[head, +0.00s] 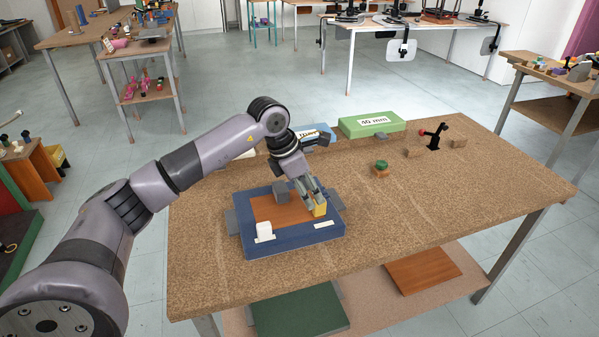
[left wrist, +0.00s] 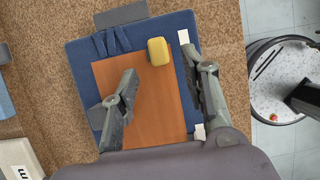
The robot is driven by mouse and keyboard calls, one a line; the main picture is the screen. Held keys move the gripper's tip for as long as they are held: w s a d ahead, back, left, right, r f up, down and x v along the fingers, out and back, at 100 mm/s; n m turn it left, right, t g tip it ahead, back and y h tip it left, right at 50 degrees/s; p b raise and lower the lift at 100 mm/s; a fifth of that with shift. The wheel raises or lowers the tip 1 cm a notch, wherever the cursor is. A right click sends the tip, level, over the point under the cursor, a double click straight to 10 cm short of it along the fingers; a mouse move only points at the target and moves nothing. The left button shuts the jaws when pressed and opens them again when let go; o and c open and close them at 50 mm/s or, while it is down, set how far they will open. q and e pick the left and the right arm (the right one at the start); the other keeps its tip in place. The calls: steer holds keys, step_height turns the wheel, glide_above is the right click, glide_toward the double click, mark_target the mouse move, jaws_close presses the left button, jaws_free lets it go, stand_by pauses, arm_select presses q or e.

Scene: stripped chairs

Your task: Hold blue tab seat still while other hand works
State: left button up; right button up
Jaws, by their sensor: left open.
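The blue seat (head: 290,243) lies flat on the table, with a brown panel (head: 265,207) in its middle and grey tabs at its sides. It also shows in the left wrist view (left wrist: 80,62), where several blue strips stand out near its upper left corner. A yellow block (head: 320,209) is on the right part of the seat; in the left wrist view it (left wrist: 158,51) lies near the panel's upper edge. My left gripper (head: 308,199) is open and low over the seat by the yellow block. Its fingers (left wrist: 167,78) show apart in the left wrist view. My right gripper is not in view.
A green box marked 40 mm (head: 371,125) and a blue box (head: 312,134) stand behind. A black and red clamp (head: 436,138) and small blocks (head: 381,168) are to the right. The table's front right is clear.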

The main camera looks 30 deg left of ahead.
mark_target(315, 201)
arm_select(q)
steer(key=shift+x, duration=2.65)
steer(key=shift+c, duration=0.3)
jaws_close()
